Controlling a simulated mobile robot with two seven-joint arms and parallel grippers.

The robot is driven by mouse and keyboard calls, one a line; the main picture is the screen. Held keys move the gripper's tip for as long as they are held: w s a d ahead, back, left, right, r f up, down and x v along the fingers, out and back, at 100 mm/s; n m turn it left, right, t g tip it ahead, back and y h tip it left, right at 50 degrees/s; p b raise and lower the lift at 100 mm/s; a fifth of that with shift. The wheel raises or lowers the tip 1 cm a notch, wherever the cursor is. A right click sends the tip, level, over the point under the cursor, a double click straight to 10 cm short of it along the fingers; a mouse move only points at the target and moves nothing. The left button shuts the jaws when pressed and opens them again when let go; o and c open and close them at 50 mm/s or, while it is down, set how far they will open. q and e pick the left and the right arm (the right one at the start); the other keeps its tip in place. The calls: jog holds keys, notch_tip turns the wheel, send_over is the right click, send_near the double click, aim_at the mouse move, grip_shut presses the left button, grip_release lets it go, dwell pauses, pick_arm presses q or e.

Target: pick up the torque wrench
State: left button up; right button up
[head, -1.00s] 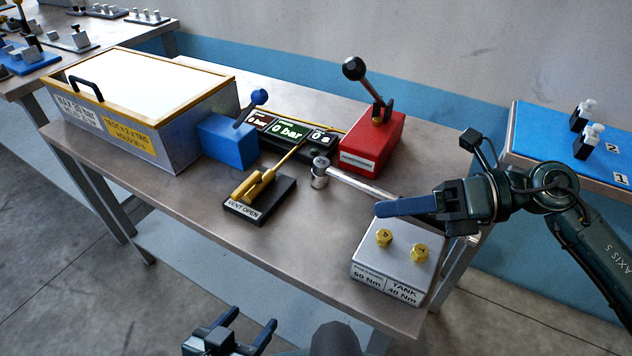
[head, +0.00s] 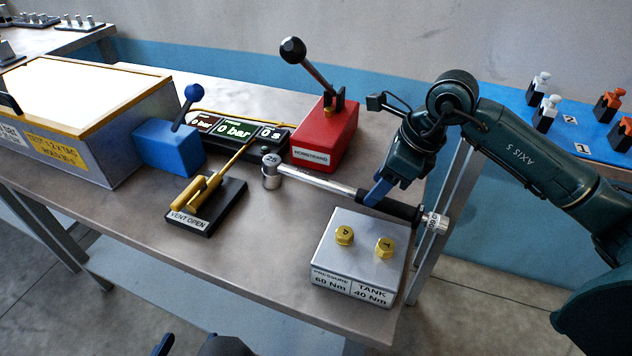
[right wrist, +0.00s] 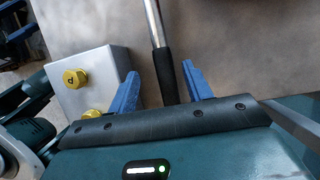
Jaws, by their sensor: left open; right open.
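The torque wrench (head: 320,181) lies across the table, with its round silver head at the left, a chrome shaft and a black grip at the right. My right gripper (head: 374,196) is over the grip end, fingers pointing down. In the right wrist view the black grip (right wrist: 165,72) runs between the two open blue fingers (right wrist: 160,82), apart from both. How far the fingertips reach down beside it is unclear. My left gripper (head: 163,345) is mostly cut off at the bottom edge; only a blue fingertip shows clearly, away from the wrench.
A grey block (head: 330,262) with two yellow knobs stands just in front of the wrench. A red lever box (head: 325,138) stands behind it. A yellow-handled vent valve (head: 205,205), a blue lever box (head: 168,150) and a pressure display (head: 235,130) are to the left.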

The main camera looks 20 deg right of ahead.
aim_at(366, 192)
jog(key=shift+d+x, duration=0.2)
jog(key=shift+x, duration=2.5)
jog(key=shift+w, duration=0.15)
jog(key=shift+c, duration=0.4)
grip_shut()
jog(key=shift+w+r, duration=0.1)
jog(key=shift+r, duration=0.1)
